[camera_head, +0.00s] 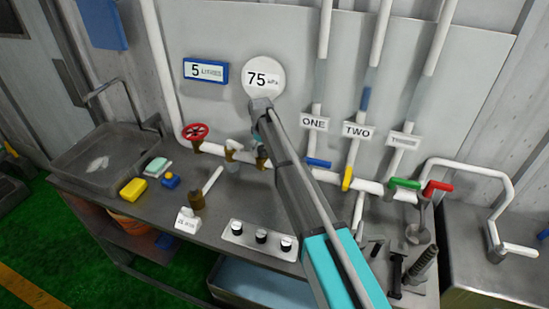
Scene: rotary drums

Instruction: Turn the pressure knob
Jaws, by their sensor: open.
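A round white pressure sign reading 75 kPa (264,77) is on the grey back panel. Below it, a brass fitting (262,160) sits on the white pipe, partly covered by my arm. I cannot tell which control is the pressure knob. My gripper (257,141) is near the brass fitting, below the sign, and is open. It is small and mostly hidden by my own arm, so I cannot tell whether it touches the fitting. A red handwheel (195,132) is on the pipe to the left.
Blue (318,163), yellow (347,177), green (404,183) and red (438,187) valve handles line the pipe. A panel with three black knobs (261,238) lies on the bench. A brass part with a white lever (197,200) stands left. A sink (70,165) is at far left.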

